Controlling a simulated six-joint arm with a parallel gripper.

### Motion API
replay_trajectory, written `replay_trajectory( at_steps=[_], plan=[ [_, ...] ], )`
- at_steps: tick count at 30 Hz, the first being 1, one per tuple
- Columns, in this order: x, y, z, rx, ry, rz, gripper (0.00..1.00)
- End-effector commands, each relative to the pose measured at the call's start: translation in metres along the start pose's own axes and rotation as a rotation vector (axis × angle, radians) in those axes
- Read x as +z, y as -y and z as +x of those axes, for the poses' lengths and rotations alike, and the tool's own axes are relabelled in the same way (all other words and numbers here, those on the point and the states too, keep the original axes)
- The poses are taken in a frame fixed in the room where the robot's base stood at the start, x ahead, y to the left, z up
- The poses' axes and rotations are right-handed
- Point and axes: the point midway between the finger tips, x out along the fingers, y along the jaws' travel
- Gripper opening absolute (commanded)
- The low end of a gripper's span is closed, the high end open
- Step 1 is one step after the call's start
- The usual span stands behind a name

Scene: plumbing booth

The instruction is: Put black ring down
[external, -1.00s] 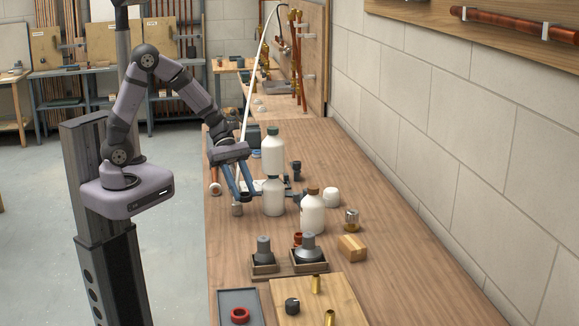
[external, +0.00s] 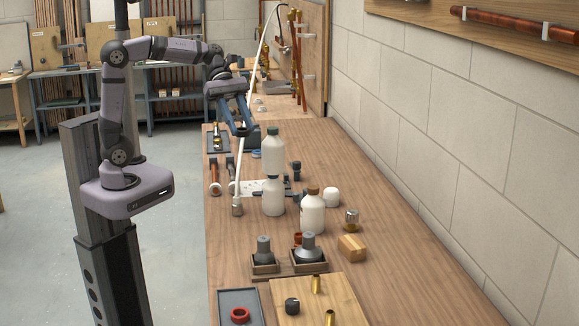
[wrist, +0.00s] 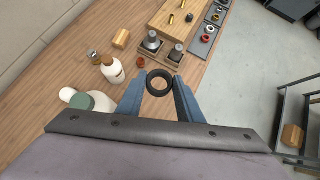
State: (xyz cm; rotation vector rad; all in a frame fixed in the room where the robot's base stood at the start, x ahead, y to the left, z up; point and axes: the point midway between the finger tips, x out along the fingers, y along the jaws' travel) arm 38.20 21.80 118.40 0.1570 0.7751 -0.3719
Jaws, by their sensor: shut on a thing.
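My gripper (external: 242,131) hangs raised above the far part of the wooden bench in the external view, with its blue fingers pointing down. In the wrist view my gripper (wrist: 159,92) is shut on the black ring (wrist: 160,93), which sits between the two blue fingertips with its opening facing the camera. The ring looks clear of the bench.
Bottles stand on the bench, one with a green cap (external: 272,152) close to my gripper. A white hose (external: 245,110) rises beside the fingers. A grey tray with a red ring (external: 240,315) and a wooden board (external: 330,290) lie at the near end. Bare bench (external: 380,220) lies right.

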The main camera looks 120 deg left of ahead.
Motion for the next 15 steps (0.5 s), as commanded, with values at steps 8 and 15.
replay_trajectory(
  at_steps=[8,15],
  plan=[
    [0.038,-0.001,-0.038,0.001,0.001,0.000,0.09],
    [0.041,-0.032,-0.049,0.066,0.000,-0.072,0.09]
  ],
)
